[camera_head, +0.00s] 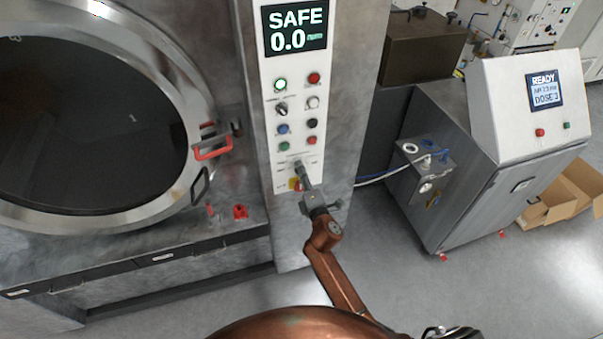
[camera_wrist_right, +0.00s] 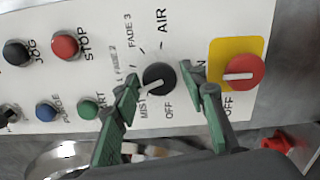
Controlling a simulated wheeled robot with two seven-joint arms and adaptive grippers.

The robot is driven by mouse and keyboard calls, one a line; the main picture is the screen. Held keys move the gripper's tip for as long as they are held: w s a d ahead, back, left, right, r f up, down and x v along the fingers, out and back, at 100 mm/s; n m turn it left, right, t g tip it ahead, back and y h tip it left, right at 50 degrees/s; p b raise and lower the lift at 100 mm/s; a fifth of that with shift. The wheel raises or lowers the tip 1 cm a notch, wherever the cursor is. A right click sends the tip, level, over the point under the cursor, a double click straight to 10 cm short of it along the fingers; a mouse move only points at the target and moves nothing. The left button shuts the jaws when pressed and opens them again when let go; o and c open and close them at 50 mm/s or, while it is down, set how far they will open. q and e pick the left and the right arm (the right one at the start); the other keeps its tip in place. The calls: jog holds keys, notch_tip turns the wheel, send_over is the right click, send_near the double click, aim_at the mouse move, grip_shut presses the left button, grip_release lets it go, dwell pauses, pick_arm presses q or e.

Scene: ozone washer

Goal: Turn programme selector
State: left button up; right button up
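The programme selector (camera_wrist_right: 158,77) is a black round knob with a white pointer on the white panel, in the right wrist view. Its pointer aims to the lower left, towards the MIST label. The labels FADE 2, FADE 3, AIR and OFF surround it. My right gripper (camera_wrist_right: 160,80) is open, its green-padded fingers on either side of the knob, with a narrow gap on each side. In the head view the right gripper (camera_head: 304,178) is at the lower panel and largely hides the selector. My left gripper is not in view.
A red rotary switch (camera_wrist_right: 244,70) on a yellow plate sits right of the selector. A green button (camera_wrist_right: 89,109) and a blue button (camera_wrist_right: 47,111) lie left. In the head view, a round door (camera_head: 180,205) stands left and a grey cabinet (camera_head: 455,165) right.

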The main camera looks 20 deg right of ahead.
jog(key=shift+o, duration=0.7)
jog(key=s, duration=1.2)
jog(key=shift+d, duration=0.15)
